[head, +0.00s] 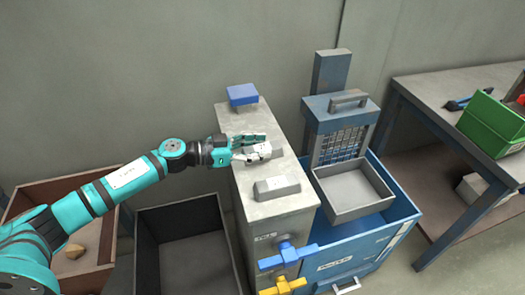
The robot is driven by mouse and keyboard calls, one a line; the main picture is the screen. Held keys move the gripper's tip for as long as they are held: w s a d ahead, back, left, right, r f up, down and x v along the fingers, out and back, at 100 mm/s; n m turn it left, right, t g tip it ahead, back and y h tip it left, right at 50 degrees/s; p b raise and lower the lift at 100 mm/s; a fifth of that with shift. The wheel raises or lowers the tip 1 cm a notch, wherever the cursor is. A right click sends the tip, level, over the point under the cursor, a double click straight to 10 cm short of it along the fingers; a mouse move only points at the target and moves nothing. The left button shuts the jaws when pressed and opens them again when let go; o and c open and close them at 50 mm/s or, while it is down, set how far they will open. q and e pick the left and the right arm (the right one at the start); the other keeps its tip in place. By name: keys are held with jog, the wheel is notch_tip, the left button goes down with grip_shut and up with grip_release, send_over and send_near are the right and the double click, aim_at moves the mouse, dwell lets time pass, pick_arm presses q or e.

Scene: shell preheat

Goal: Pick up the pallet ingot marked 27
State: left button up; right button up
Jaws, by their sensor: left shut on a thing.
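My left gripper (252,149) is over the top of a grey cabinet (298,208), its teal fingers shut around a light grey ingot (262,151). The gripper hides part of that ingot. A second grey ingot (277,187) lies on the cabinet top, nearer the front and apart from the gripper. I cannot read a number on either ingot. Whether the held ingot still touches the cabinet top is too small to tell. My right gripper is not in view.
A blue block (242,94) sits at the cabinet's back. Blue and yellow valve handles (288,256) stick out in front. Right are a blue bin (385,228) with a grey tray (352,208), and a bench (430,90) with a green crate (490,124). Left is a dark open box (150,225).

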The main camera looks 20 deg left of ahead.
pick_arm(q)
grip_shut()
jog(key=shift+r, duration=0.1)
